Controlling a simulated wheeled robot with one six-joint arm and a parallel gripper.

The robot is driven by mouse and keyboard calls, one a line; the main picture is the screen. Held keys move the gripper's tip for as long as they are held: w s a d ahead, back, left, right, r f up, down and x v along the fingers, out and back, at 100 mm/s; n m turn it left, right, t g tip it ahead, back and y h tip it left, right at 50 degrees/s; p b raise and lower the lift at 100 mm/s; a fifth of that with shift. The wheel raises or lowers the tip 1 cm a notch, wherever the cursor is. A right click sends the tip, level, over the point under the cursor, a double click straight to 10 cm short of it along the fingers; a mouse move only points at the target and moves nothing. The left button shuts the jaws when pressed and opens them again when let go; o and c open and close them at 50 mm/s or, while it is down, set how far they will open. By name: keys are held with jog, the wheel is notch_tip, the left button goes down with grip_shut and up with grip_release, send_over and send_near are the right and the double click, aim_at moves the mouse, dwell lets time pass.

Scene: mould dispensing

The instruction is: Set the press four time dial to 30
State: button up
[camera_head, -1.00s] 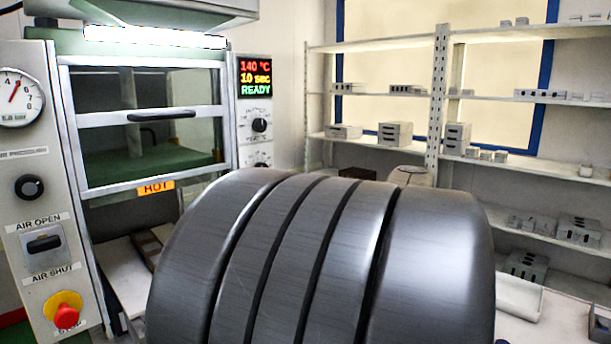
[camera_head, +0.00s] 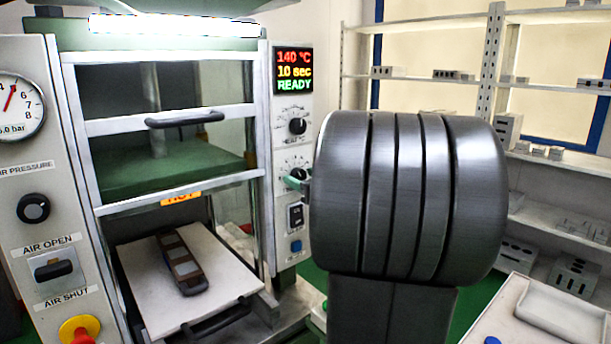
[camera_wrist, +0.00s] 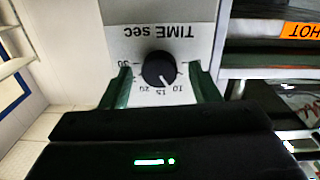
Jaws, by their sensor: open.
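The time dial (camera_wrist: 158,69) is a round black knob on a white panel marked "TIME sec", upside down in the wrist view. Its white pointer is toward 10. The 30 mark (camera_wrist: 123,64) is at the left of the scale. My gripper (camera_wrist: 161,72) is open, its green fingers on either side of the knob with gaps visible. In the head view, the dial (camera_head: 297,174) is the lower knob on the press's right panel, with a green fingertip (camera_head: 307,186) beside it. The display (camera_head: 295,71) reads 140 °C, 10 sec, READY. My arm hides what lies behind it.
Another knob (camera_head: 297,126) sits above the time dial. A switch (camera_head: 295,216) and a blue button (camera_head: 295,246) are below. The press's lower tray (camera_head: 215,262) holds a dark mould (camera_head: 181,265). Shelves (camera_head: 540,88) stand behind at right.

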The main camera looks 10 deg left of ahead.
jog(key=c, duration=1)
